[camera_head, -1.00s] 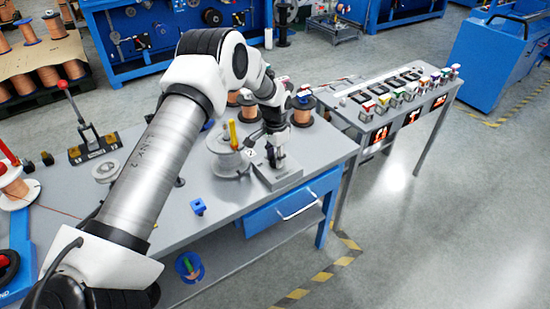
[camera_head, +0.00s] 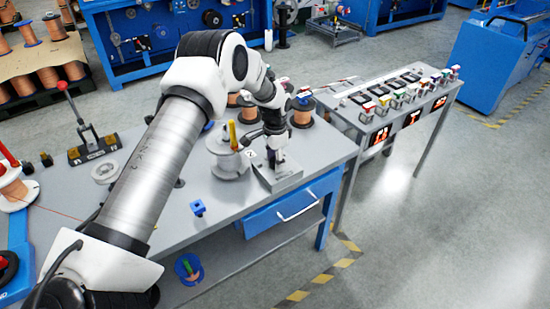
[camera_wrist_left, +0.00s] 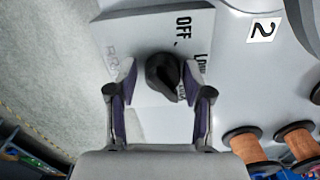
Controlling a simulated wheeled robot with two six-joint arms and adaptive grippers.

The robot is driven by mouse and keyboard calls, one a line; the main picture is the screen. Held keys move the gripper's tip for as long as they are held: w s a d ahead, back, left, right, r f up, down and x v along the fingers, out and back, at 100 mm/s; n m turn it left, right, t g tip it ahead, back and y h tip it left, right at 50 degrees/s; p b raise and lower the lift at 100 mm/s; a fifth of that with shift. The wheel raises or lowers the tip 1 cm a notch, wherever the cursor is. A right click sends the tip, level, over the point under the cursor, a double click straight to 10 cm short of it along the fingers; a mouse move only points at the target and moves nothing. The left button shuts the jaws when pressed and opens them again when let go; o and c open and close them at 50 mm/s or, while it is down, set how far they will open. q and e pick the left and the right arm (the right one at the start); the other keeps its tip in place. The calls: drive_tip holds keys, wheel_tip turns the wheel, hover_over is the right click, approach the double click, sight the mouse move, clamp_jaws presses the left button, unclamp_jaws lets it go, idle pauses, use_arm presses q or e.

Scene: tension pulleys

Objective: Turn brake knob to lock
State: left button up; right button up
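The brake knob (camera_wrist_left: 163,76) is a black rounded knob on a light grey control box (camera_wrist_left: 122,35). In the left wrist view the box shows the word OFF and a second, partly hidden label beside the knob. My left gripper (camera_wrist_left: 159,82) is open, with one finger on each side of the knob. A gap shows at the left finger; the right finger is very close, and I cannot tell if it touches. In the head view my left gripper (camera_head: 274,153) is over the grey box (camera_head: 280,181) at the table's right end; the knob is hidden there. My right gripper is not in view.
A spool with a yellow handle (camera_head: 228,164) stands just left of the box. Copper spools (camera_head: 302,111) stand behind the gripper. A blue clamp (camera_head: 198,207) is on the grey table (camera_head: 235,197). A side table with coloured switches (camera_head: 408,92) stands right. Open floor lies at front right.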

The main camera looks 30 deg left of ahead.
use_arm(q)
drive_tip(key=shift+w, duration=0.15)
drive_tip(key=shift+r, duration=0.6)
wheel_tip(320, 180, up, 11)
drive_tip(key=shift+f, duration=0.1)
